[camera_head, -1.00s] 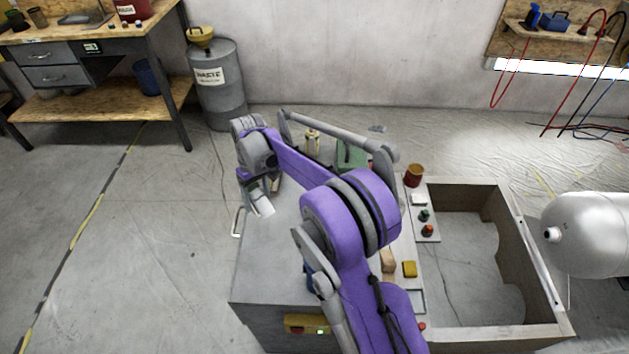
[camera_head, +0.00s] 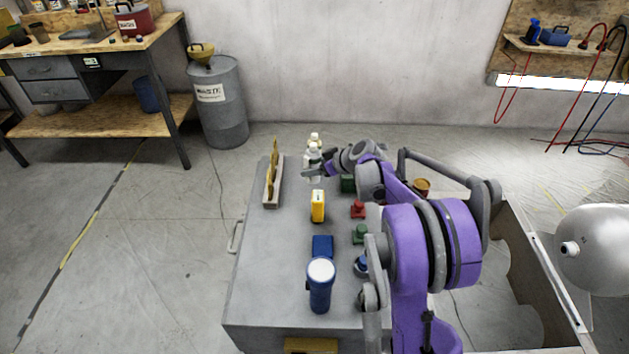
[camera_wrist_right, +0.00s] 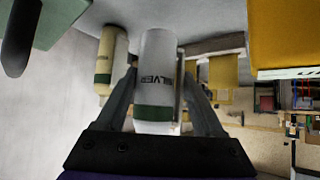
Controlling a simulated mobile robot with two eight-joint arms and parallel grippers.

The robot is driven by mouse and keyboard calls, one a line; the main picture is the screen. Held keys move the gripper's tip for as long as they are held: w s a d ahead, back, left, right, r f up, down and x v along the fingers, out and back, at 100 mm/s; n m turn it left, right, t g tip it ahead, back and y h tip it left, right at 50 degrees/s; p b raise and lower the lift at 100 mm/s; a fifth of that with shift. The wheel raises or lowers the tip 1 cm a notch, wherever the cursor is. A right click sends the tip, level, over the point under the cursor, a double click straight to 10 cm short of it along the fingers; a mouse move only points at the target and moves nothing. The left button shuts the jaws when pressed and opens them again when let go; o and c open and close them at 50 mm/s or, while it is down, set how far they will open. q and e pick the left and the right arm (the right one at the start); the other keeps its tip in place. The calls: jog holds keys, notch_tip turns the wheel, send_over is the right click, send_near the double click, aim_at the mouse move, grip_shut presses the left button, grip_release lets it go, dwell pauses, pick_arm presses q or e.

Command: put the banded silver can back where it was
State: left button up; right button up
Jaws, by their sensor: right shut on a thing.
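The banded silver can (camera_wrist_right: 158,62) is white-grey with "SILVER" lettering and a green band. My right gripper (camera_wrist_right: 160,85) is shut on it, one finger on each side. In the head view the silver can (camera_head: 314,158) looks upright near the far end of the grey cabinet top (camera_head: 268,270), with my right gripper (camera_head: 316,172) around it. I cannot tell whether its base touches the top. A cream can (camera_wrist_right: 110,58), also green-banded, stands close beside it; in the head view its top (camera_head: 314,138) shows just behind. My left gripper is not in view.
A yellow piece in a grey holder (camera_head: 272,185) stands left of the can. A yellow box (camera_head: 318,206), a red item (camera_head: 357,209), a green item (camera_head: 360,234) and a blue flashlight (camera_head: 320,285) stand nearer. The cabinet top's left front is clear. My right arm hides much of its right side.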

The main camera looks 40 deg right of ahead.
aim_at(317, 177)
jog(key=shift+f+b, duration=0.35)
jog(key=shift+f, duration=1.7)
jog(key=o, duration=0.8)
jog(key=shift+f, duration=0.15)
jog(key=shift+s+r, duration=0.1)
jog(key=shift+r, duration=0.25)
jog(key=p+v, duration=0.2)
jog(key=v, duration=0.9)
jog(key=shift+s+r, duration=0.15)
jog(key=shift+s, duration=0.15)
